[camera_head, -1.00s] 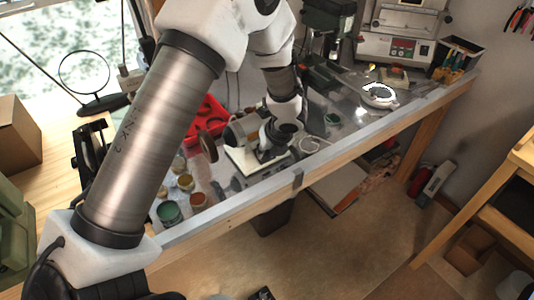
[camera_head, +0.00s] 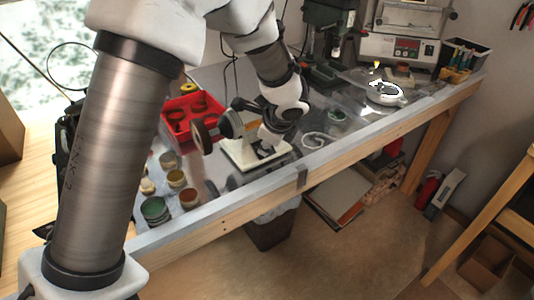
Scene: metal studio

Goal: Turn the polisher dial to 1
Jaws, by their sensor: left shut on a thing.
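The polisher (camera_head: 228,126) stands on the metal bench top, with its round brown wheel (camera_head: 201,138) facing left and a pale base plate (camera_head: 238,157) under it. My left arm comes in from the upper left. My left gripper (camera_head: 268,146) points down at the front right of the polisher, over the base plate. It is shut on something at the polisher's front. The dial itself is hidden behind the gripper, so its setting cannot be read. My right gripper is not in view.
A red tray (camera_head: 192,112) lies behind the polisher. Several small jars, one a green jar (camera_head: 155,210), stand at the left. The bench's wooden front edge (camera_head: 240,205) runs close to the polisher.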

